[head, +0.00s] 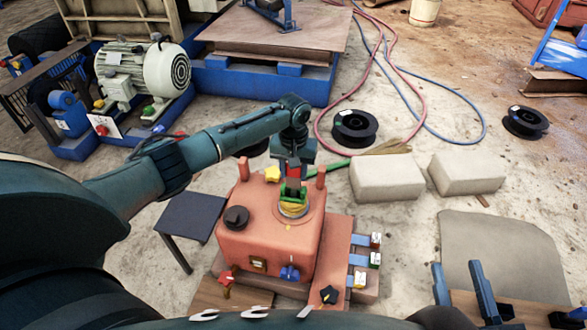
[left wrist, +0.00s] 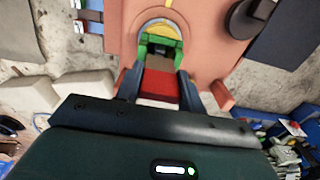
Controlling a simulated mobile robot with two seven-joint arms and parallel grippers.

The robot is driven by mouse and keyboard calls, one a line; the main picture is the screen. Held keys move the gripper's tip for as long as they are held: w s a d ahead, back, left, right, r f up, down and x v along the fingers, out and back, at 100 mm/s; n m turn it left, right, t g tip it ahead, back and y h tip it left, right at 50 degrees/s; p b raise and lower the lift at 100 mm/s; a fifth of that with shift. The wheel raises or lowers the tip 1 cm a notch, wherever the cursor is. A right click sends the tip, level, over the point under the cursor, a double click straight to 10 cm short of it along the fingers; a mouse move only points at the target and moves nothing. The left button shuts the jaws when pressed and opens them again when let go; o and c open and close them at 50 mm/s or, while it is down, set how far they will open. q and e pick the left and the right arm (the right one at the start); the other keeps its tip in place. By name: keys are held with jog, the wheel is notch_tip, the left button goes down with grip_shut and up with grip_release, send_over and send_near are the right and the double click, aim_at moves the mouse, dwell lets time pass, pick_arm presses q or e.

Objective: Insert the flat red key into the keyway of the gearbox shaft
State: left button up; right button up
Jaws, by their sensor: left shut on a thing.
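The flat red key (left wrist: 160,86) is between the fingers of my left gripper (left wrist: 158,84), which is shut on it. In the head view my left gripper (head: 293,170) is above the orange gearbox (head: 250,240), with the red key (head: 293,172) pointing down. Just beyond the key is a green piece (left wrist: 143,48) with a dark opening, in front of a yellow round part (left wrist: 160,27). The green piece (head: 291,193) and yellow ring (head: 293,210) sit on the gearbox top. I cannot tell whether key and green piece touch. My right gripper (head: 462,288) is open and empty.
A dark small table (head: 190,217) is at left. Pale blocks (head: 387,178) and a black spool (head: 354,127) lie on the ground at right.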

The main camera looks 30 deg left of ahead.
pick_arm(q)
jog(key=shift+f+b, duration=0.75)
jog(key=shift+f, duration=1.4)
pick_arm(e)
jog(key=shift+f, duration=0.45)
pick_arm(q)
jog(key=o, duration=1.2)
jog(key=shift+c, duration=0.2)
jog(key=shift+r+p, duration=0.6)
jog(key=shift+r, duration=0.3)
notch_tip(320, 180, up, 10)
jog(key=p, duration=0.4)
jog(key=shift+r+p, duration=0.2)
jog(key=shift+p, duration=0.1)
jog(key=shift+r, duration=0.55)
pick_arm(e)
jog(key=shift+w+d+r+m+g+h, duration=0.1)
jog(key=shift+d+r+m+g+h, duration=0.5)
jog(key=shift+h, duration=0.4)
jog(key=shift+d, duration=0.1)
